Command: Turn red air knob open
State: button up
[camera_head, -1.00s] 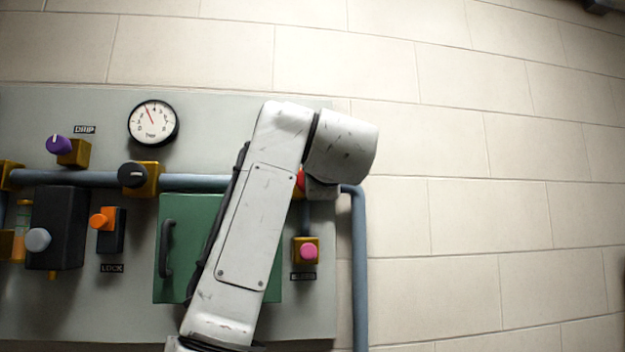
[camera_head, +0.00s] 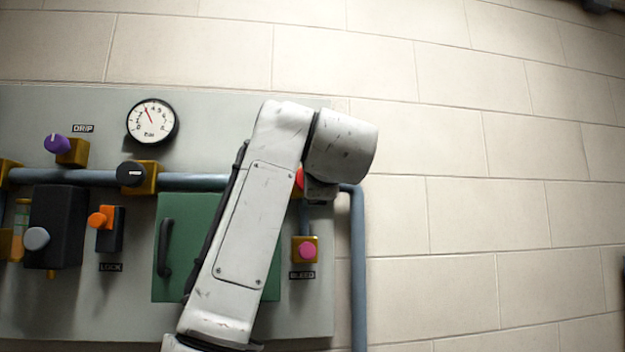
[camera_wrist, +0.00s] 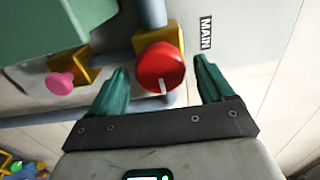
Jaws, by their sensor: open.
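The red knob (camera_wrist: 160,70) is round with a white mark on its face and sits on a yellow block (camera_wrist: 158,36) beside the "MAIN" label (camera_wrist: 206,32) in the wrist view. In the head view only a sliver of the red knob (camera_head: 299,180) shows behind my arm. My gripper (camera_wrist: 162,88) is open. Its two green fingers stand on either side of the red knob in the wrist view, with a gap on both sides. I cannot tell the depth left between fingertips and knob. In the head view the fingers are hidden by my arm.
A pink knob (camera_head: 307,251) sits below the red one, close to my arm. A green door (camera_head: 180,225) with a dark handle is behind my arm. Bare wall lies right.

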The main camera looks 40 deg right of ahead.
jog(key=b+v, duration=0.4)
jog(key=v, duration=0.6)
jog(key=shift+s+a, duration=0.15)
jog(key=shift+s, duration=0.2)
jog(key=shift+f, duration=0.1)
